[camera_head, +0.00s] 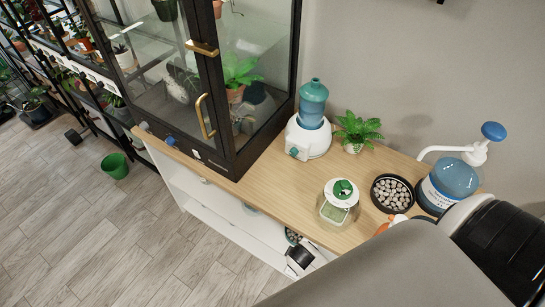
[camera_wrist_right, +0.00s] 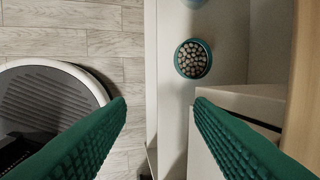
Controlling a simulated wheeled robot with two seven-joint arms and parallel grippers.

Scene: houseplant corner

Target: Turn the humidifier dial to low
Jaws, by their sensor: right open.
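The humidifier (camera_head: 306,138) stands on the wooden top beside the glass cabinet, with a white base and a teal tank. A small teal knob (camera_head: 294,152), which looks like its dial, is on the front of the base. Its setting is too small to read. My right gripper (camera_wrist_right: 160,103) shows in the right wrist view, with its green ridged fingers wide apart and nothing between them. It is low in front of the white shelf unit, well away from the humidifier. My left gripper is in neither view.
A fern (camera_head: 357,130), a green-lidded container (camera_head: 339,201), a pebble dish (camera_head: 392,193) and a blue pump bottle (camera_head: 449,186) stand on the wooden top. The glass cabinet (camera_head: 221,82) borders the humidifier's left. A teal pebble bowl (camera_wrist_right: 193,58) sits on a lower shelf.

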